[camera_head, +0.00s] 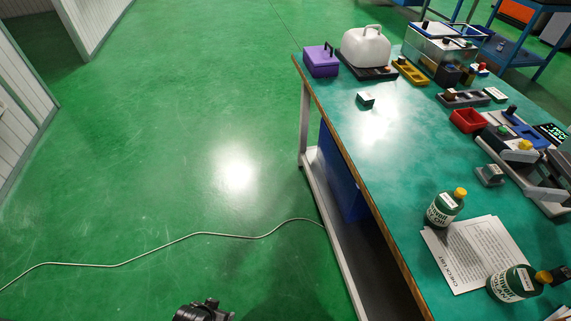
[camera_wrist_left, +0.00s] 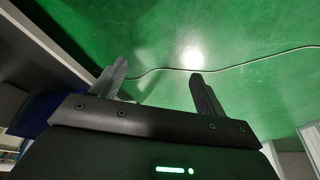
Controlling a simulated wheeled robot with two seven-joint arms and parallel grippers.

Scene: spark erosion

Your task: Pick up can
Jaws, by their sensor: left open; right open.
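Two dark green cans with white labels and yellow caps are on the table at the lower right in the head view. One can (camera_head: 445,208) stands at the top left edge of a printed sheet. The other can (camera_head: 513,283) is at the sheet's lower right corner, closer to me. A dark tip at the right edge, beside that can's cap, looks like my right gripper (camera_head: 561,273); most of it is cut off, and I cannot tell if it touches. My left gripper (camera_wrist_left: 158,75) is open and empty above the floor in the left wrist view.
The check list sheet (camera_head: 470,255) lies on the green tabletop (camera_head: 385,190). A grey block (camera_head: 490,175), a red bin (camera_head: 467,121) and machine parts stand farther back. A purple box (camera_head: 320,61) is at the far left corner. A cable (camera_head: 190,236) crosses the open floor.

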